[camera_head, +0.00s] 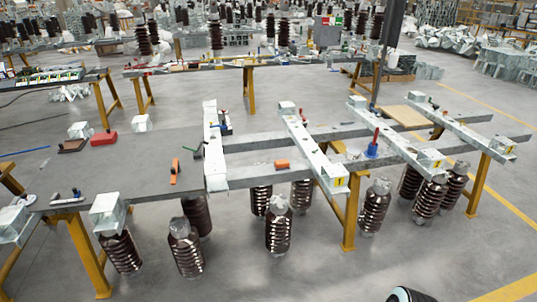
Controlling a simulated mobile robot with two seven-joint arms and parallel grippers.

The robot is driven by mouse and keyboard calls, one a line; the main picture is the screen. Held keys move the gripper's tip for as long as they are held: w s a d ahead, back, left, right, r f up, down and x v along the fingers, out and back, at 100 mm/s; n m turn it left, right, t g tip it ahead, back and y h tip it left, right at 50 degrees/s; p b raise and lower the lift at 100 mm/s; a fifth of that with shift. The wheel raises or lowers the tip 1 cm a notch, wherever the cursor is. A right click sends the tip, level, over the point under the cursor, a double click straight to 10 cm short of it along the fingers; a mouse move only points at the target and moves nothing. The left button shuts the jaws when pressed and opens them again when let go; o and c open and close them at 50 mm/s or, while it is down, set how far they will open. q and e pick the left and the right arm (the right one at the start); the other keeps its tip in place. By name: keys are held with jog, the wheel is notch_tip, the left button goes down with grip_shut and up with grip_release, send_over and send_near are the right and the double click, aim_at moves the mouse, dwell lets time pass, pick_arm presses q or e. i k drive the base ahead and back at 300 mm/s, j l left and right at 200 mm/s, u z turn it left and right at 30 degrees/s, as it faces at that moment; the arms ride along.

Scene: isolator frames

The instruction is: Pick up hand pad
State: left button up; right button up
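A flat dark-brown piece (72,146), which looks like the hand pad, lies on the grey table top (125,176) at the left. A red block-like item (103,138) lies close to its right; I cannot tell for sure which of the two is the hand pad. Neither of my grippers shows. A dark rounded part with a white edge at the bottom edge, right of centre, looks like part of my own body. Nothing is seen touching the brown piece or the red item.
An orange tool (174,171) and a metal tool (68,197) lie on the same table. White steel beams (317,150) of the isolator frame cross to the right, with brown ribbed insulators (278,232) below. Yellow legs (351,215) stand there. The grey floor in front is free.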

aim_at(283, 163)
jog(key=i+l+u, duration=0.2)
jog(key=i+l, duration=0.15)
jog(key=i, duration=0.25)
jog(key=i+l+u, duration=0.25)
jog(key=i+l, duration=0.15)
jog(key=i, duration=0.2)
